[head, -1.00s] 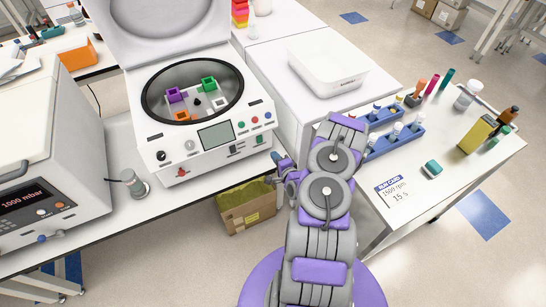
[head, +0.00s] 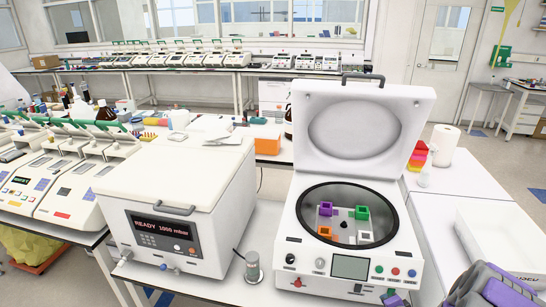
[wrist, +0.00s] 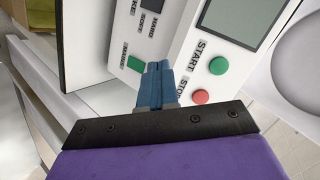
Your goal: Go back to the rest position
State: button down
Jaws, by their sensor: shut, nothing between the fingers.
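My gripper (wrist: 154,84) shows in the wrist view with its blue fingers pressed together and nothing between them. The fingers are in front of the centrifuge's control panel, close to a green button (wrist: 218,66) and a red button (wrist: 201,97); whether they touch it I cannot tell. In the head view my purple and grey arm shows only in the lower right corner. The white centrifuge (head: 310,262) stands with its round-windowed lid (head: 412,105) raised. Purple, green, orange and white holders sit in its bowl.
A white vacuum machine (head: 185,195) reading "READY 1000 mbar" stands to the left. A small grey-capped jar (head: 253,270) is between the machines. A white tub (head: 505,240) is on the right. A paper roll (head: 444,145) stands behind it.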

jog(key=s+a+r+n+g, duration=0.45)
jog(key=a+r, duration=0.25)
jog(key=r, duration=0.2)
jog(key=s+a+r+n+g, duration=0.35)
jog(key=s+a+r, duration=0.3)
jog(key=r, duration=0.35)
jog(key=s+a+r+n+g, duration=0.1)
jog(key=s+a+r, duration=0.3)
jog(key=s, duration=0.5)
jog(key=s+a+r+n+g, duration=0.2)
jog(key=s+a+r+n, duration=0.1)
jog(key=s, duration=0.6)
jog(key=s+a+r+n+g, duration=0.1)
jog(key=s+a+r+n, duration=0.1)
jog(key=s+a+r, duration=0.3)
jog(key=s, duration=0.4)
jog(key=shift+a+g+y, duration=0.4)
jog(key=shift+d+r, duration=0.1)
